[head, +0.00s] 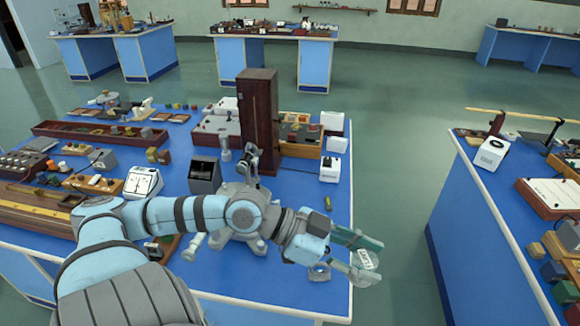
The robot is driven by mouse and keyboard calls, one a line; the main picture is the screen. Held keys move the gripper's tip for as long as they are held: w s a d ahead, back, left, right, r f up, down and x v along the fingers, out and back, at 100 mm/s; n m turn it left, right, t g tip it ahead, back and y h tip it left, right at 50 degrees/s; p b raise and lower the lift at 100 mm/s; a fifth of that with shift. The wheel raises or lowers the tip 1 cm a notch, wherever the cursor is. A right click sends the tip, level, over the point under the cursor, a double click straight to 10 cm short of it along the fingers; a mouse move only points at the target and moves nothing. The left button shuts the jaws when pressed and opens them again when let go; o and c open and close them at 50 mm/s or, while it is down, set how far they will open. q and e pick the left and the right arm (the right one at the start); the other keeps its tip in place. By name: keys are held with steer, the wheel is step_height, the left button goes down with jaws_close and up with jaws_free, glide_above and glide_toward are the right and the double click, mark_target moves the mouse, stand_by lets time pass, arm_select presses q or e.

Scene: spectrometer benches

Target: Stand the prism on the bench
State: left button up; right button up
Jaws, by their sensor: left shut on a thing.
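My left gripper (362,258) reaches over the right edge of the blue bench (335,205), its fingers past that edge above the floor. It is shut on a small pale piece with dark marks (368,259), which looks like the prism; the fingers hide much of it and its shape is hard to make out. A grey instrument with a footed base (238,243) stands on the bench, partly hidden behind my left arm. My right gripper is not in view.
A tall dark wooden cabinet (259,110) stands behind the instrument. A small round piece (319,272) lies near the right edge, below my left wrist. Meters, boxes and trays crowd the left side. Another blue bench (465,225) stands right, across a floor gap.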

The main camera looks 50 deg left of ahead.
arm_select(q)
steer(key=w+a+f+n+t+y+b, duration=0.2)
steer(key=w+a+f+n+y+b, duration=0.2)
steer(key=w+a+n+y, duration=0.5)
steer(key=w+a+f+n+t+y+b, duration=0.3)
steer(key=w+a+f+n+y+b, duration=0.15)
steer(key=w+a, duration=0.75)
steer(key=shift+y, duration=0.35)
steer(key=a+f+b, duration=0.1)
steer(key=f, duration=0.5)
steer(key=s+f+b, duration=0.1)
steer(key=f, duration=0.5)
steer(key=a+f+b, duration=0.1)
steer(key=f+b, duration=0.1)
steer(key=f, duration=0.5)
steer(key=shift+s+a+f, duration=0.1)
steer(key=shift+s+a, duration=0.25)
steer(key=o, duration=1.2)
